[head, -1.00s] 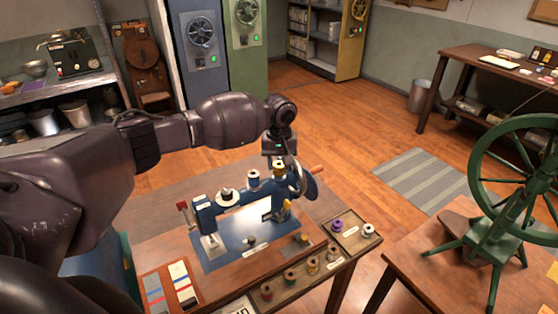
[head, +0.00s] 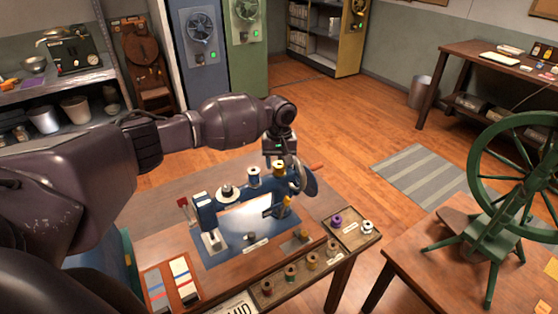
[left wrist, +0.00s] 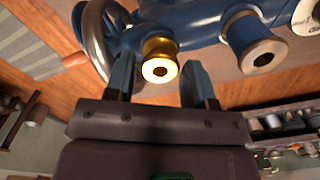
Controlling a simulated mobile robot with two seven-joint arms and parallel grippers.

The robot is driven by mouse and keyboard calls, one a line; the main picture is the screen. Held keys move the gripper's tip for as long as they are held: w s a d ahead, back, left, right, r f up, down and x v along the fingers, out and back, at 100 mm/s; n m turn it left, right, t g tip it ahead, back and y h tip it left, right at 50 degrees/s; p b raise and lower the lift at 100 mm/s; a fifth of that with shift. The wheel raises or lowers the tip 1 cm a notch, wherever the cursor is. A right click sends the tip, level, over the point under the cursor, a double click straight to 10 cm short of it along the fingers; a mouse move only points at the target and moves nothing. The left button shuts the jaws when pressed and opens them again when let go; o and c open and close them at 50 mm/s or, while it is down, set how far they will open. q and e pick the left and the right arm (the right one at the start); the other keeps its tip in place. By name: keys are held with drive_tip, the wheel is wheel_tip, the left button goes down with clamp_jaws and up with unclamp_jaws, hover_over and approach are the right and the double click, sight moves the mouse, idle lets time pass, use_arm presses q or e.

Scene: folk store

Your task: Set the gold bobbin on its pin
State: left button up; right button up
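The gold bobbin (head: 279,167) stands on top of the blue sewing machine (head: 206,215), beside a blue spool (head: 253,177). In the left wrist view the gold bobbin (left wrist: 159,66) shows end-on, with the blue spool (left wrist: 254,48) to its right. My left gripper (head: 280,157) is right over the bobbin. In the left wrist view its fingers (left wrist: 158,82) are spread, one on each side of the bobbin, with gaps visible. The pin under the bobbin is hidden, so I cannot see how it is seated. My right gripper is out of view.
A white spool (head: 226,192) stands on the machine, left of the blue one. A tray (head: 357,242) with a purple spool and a white spool lies right of the machine. Several spools stand in a front tray (head: 285,288). A green spinning wheel (head: 490,240) stands on the right table.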

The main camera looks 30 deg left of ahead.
use_arm(q)
drive_tip(key=shift+o, duration=1.3)
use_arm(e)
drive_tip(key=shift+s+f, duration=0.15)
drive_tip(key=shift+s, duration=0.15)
use_arm(q)
drive_tip(key=shift+r, duration=0.1)
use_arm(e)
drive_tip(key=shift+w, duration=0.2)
use_arm(q)
drive_tip(key=shift+r, duration=0.25)
wheel_tip(320, 180, up, 10)
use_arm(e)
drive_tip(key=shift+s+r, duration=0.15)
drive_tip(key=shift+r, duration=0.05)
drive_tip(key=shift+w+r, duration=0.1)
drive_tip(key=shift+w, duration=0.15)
